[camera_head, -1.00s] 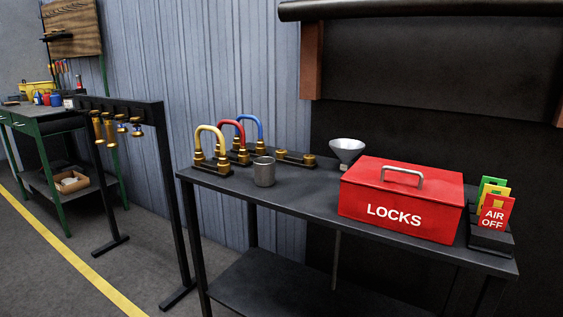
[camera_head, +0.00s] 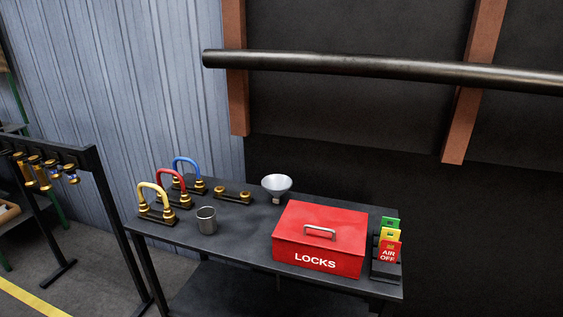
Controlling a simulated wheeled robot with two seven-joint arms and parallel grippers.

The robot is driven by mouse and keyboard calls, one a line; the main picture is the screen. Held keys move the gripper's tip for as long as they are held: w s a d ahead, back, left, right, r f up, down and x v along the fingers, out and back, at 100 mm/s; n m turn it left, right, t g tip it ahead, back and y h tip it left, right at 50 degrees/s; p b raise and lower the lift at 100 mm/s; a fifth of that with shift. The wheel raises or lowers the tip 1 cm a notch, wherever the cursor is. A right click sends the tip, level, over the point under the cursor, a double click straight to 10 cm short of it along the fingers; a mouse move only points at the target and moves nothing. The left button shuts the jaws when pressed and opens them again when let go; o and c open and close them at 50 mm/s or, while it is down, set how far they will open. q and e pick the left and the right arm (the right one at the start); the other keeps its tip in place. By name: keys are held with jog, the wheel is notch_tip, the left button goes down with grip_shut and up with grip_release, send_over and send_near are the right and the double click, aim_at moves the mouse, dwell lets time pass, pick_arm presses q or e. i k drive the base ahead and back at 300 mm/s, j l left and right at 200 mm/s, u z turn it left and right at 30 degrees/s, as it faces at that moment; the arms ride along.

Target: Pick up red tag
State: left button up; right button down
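The red tag (camera_head: 389,252), marked "AIR OFF", stands upright at the front of a black holder (camera_head: 386,270) at the right end of the dark table. A yellow tag (camera_head: 389,234) and a green tag (camera_head: 390,224) stand behind it in the same holder. Neither of my grippers shows in the view.
A red LOCKS box (camera_head: 320,238) sits just left of the tag holder. A funnel (camera_head: 277,186), a grey cup (camera_head: 207,220) and yellow, red and blue hoses on black bases stand further left on the table (camera_head: 245,245). A dark horizontal pipe (camera_head: 380,68) runs above and behind the table.

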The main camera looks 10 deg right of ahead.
aim_at(386, 255)
jog(key=z, duration=1.3)
jog(key=i+l+u, duration=0.15)
jog(key=i+l, duration=0.3)
jog(key=i+l+u, duration=0.2)
jog(key=i+l, duration=0.25)
jog(key=l, duration=0.2)
